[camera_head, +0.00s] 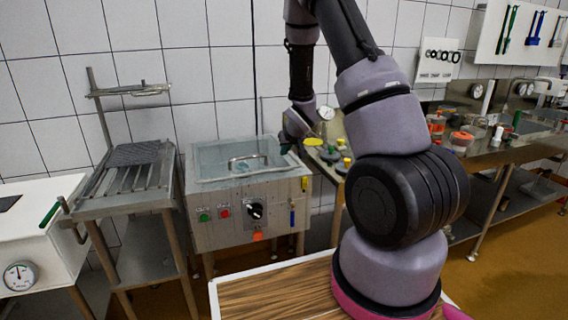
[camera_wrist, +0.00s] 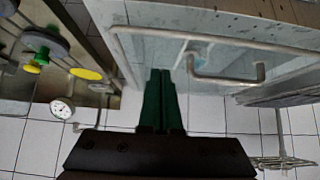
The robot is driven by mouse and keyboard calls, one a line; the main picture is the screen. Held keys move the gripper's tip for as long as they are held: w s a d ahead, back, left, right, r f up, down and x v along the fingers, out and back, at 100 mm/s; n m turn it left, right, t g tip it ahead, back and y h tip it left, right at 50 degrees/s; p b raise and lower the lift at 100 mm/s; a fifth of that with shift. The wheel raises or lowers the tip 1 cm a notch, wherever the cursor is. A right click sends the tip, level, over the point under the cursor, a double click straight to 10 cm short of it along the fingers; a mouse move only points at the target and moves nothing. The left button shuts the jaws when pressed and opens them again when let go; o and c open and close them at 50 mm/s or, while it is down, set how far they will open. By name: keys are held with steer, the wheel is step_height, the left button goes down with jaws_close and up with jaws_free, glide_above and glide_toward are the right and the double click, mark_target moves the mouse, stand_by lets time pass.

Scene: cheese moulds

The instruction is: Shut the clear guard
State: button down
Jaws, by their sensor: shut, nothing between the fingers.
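The clear guard (camera_head: 215,160) is a see-through panel over the top of the steel machine (camera_head: 225,215). It lies low over the box; I cannot tell whether it sits fully down. Its bent metal handle (camera_head: 248,163) shows on it. In the wrist view the guard (camera_wrist: 160,50) and its handle (camera_wrist: 228,79) are close in front of me. My gripper (camera_wrist: 164,75) has its dark green fingers together and empty, beside the handle and over or against the panel; contact is unclear. In the head view my gripper (camera_head: 288,146) is at the machine's right end, its fingertips mostly hidden.
The machine's front has buttons and a black knob (camera_head: 256,210). A slatted steel stand (camera_head: 135,175) is to its left. To the right is a table with yellow-topped and green pieces (camera_head: 330,153). A tiled wall (camera_head: 165,60) stands close behind.

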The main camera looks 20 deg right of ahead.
steer(key=shift+w+f, duration=0.25)
steer(key=shift+f, duration=1.05)
steer(key=shift+w+f, duration=0.2)
steer(key=shift+f, duration=1.1)
